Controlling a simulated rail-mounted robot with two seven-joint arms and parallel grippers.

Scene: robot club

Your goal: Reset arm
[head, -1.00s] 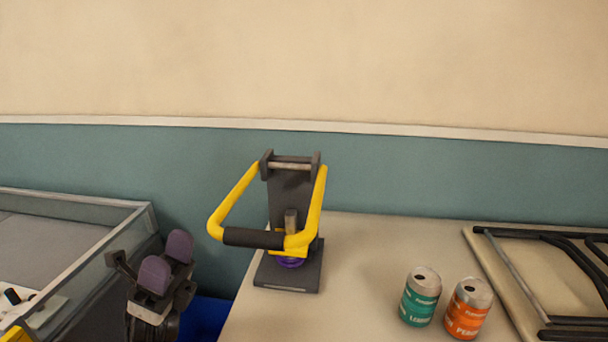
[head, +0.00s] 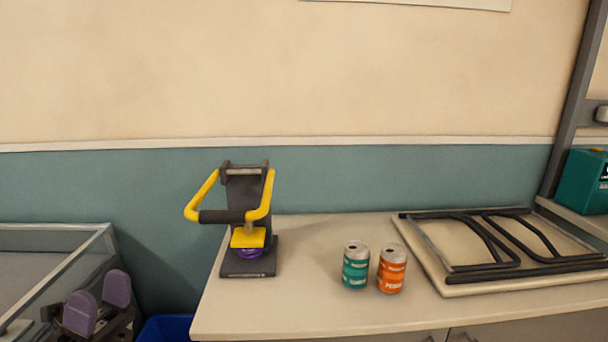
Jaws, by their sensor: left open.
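My left gripper (head: 98,304) is at the lower left of the head view, partly cut off by the bottom edge. Its two purple finger pads stand apart with nothing between them. It is left of the counter and apart from everything on it. My right gripper is not in view. A can-crusher-like press (head: 248,205) with a yellow lever frame and a black grip stands at the counter's left end. A purple piece (head: 250,254) sits low on its dark base.
A green can (head: 356,268) and an orange can (head: 392,270) stand on the counter (head: 300,308). A folded black-framed panel (head: 440,243) lies to their right. A blue bin (head: 166,329) is below the counter's left edge. A glass-walled table (head: 60,270) is at left; a teal box (head: 582,180) is at far right.

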